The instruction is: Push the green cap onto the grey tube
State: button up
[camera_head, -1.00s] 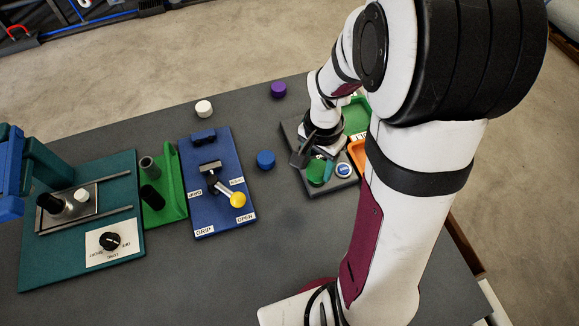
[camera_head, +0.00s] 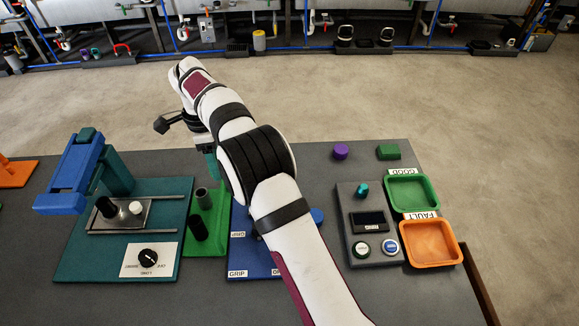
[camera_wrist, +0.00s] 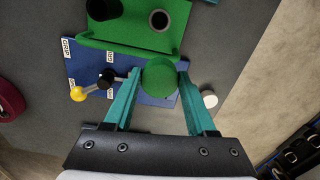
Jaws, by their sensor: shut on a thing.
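The green cap (camera_wrist: 160,78) is between the fingertips of my gripper (camera_wrist: 160,74), which is shut on it. In the head view my teal gripper fingers (camera_head: 212,160) show beside my arm, above and close to the green holder. The cap cannot be made out there. The grey tube (camera_head: 203,195) stands upright in the green holder (camera_head: 220,205), its open top bare. In the wrist view the grey tube (camera_wrist: 159,19) shows as a ring beyond the cap, apart from it.
A black tube (camera_head: 197,229) stands in front of the grey tube. A blue clamp board (camera_head: 250,264) lies to the right, partly hidden by my arm. A teal station (camera_head: 70,245) stands left. A white cap (camera_wrist: 210,98) and a purple cap (camera_head: 341,151) lie on the table.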

jog(key=shift+m, duration=0.4)
jog(key=shift+s+a+f, duration=0.25)
jog(key=shift+a+f, duration=0.6)
jog(key=shift+a, duration=0.1)
jog(key=shift+s+a+f, duration=0.2)
jog(key=shift+a+f, duration=0.6)
jog(key=shift+a, duration=0.2)
jog(key=shift+s+a+f, duration=0.25)
jog(key=shift+a+f, duration=0.6)
jog(key=shift+a, duration=0.1)
jog(key=shift+f, duration=0.95)
jog(key=o, duration=1.5)
jog(key=shift+o, duration=0.2)
notch_tip(320, 180, up, 8)
